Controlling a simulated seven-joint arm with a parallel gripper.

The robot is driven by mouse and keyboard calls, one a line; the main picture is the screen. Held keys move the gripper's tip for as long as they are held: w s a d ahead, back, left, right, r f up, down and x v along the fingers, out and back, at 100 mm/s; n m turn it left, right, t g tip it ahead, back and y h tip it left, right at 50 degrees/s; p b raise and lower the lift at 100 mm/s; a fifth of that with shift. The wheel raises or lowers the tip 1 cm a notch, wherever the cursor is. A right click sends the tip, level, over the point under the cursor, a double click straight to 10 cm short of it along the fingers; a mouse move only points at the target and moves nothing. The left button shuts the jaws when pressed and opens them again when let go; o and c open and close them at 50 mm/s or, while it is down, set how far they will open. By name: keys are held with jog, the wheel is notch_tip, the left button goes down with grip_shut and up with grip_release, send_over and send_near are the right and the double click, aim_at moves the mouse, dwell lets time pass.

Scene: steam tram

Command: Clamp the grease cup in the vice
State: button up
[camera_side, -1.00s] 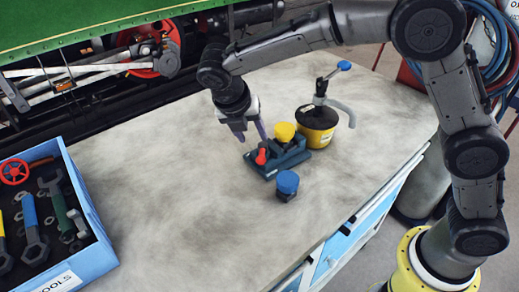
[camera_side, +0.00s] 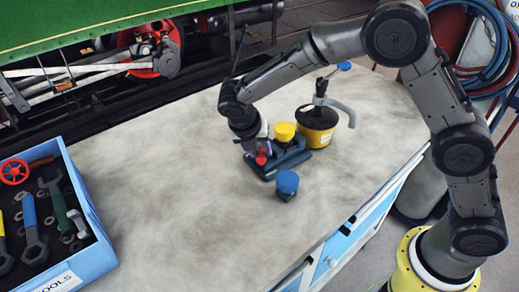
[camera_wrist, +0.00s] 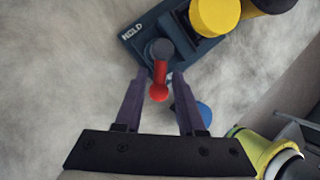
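The dark blue vice (camera_side: 268,172) lies on the bench; in the wrist view its plate (camera_wrist: 143,38) reads HOLD. A yellow-capped cup (camera_side: 284,131), which looks like the grease cup, stands in it; its cap (camera_wrist: 213,15) hides the jaws in the wrist view. The vice's lever has a red knob (camera_side: 261,157). My gripper (camera_side: 256,150) is low over the lever. In the wrist view my gripper (camera_wrist: 159,78) is open, with its fingers on either side of the red knob (camera_wrist: 159,92) and a small gap at each side.
A blue-capped cup (camera_side: 287,184) stands close in front of the vice. A yellow-and-black pot (camera_side: 317,125) with a pump handle stands behind it. A blue toolbox (camera_side: 93,258) with tools is at the left. The bench (camera_side: 170,200) between is clear.

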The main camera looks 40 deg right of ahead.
grip_shut()
jog(key=shift+w, duration=0.1)
jog(key=w+m+g+y, duration=0.1)
jog(key=w+m+g, duration=0.1)
jog(key=m, duration=0.4)
jog(key=w+m+g+y, duration=0.1)
jog(key=w+m+g, duration=0.1)
jog(key=m, duration=0.4)
jog(key=w+d+m+g+y, duration=0.1)
jog(key=w+m+g, duration=0.1)
jog(key=m, duration=0.4)
jog(key=shift+r+m+y, duration=0.1)
jog(key=shift+m+y, duration=0.2)
jog(key=shift+m, duration=0.1)
jog(key=shift+d, duration=0.1)
dwell(0.4)
jog(key=shift+o, duration=1.5)
grip_release()
